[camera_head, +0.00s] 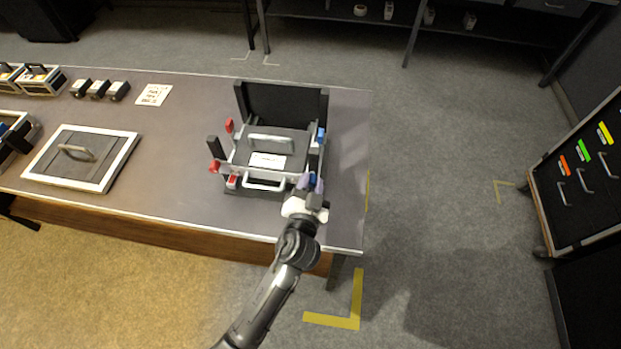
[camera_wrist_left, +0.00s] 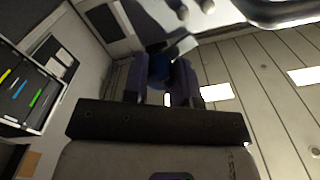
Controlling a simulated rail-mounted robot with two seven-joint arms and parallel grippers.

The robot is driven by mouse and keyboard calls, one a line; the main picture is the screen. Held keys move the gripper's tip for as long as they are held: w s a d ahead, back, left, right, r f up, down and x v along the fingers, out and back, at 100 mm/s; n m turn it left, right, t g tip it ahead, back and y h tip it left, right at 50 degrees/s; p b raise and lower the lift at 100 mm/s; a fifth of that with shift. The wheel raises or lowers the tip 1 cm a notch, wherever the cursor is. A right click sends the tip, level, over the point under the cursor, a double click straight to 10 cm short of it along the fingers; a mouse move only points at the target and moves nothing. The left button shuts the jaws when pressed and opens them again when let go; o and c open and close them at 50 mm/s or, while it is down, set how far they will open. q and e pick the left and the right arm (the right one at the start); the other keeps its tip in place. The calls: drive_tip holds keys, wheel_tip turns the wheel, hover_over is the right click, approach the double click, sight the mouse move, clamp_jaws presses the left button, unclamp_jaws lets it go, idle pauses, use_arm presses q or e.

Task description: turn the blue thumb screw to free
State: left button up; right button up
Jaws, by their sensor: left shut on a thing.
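The box-like unit (camera_head: 265,142) stands on the table, with a grey lid, a handle and a white label. My left gripper (camera_head: 311,184) is at its front right corner. In the left wrist view the two fingers (camera_wrist_left: 160,80) are shut on the blue thumb screw (camera_wrist_left: 159,67), which shows as a dark blue round part between them. The fingers and the wrist hide most of the screw in the head view, and its turn angle cannot be read. A blue part (camera_head: 320,135) sits at the unit's back right. My right gripper is not in view.
Red parts (camera_head: 229,126) line the unit's left side. A silver bar handle (camera_head: 264,186) crosses its front, close to my left gripper. A framed panel (camera_head: 82,157) lies on the table's left. The table (camera_head: 180,185) between them is clear. A drawer cabinet (camera_head: 580,170) stands at right.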

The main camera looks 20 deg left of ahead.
use_arm(q)
drive_tip(key=shift+m+p, duration=0.9)
drive_tip(key=shift+m, duration=1.3)
drive_tip(key=o, duration=0.9)
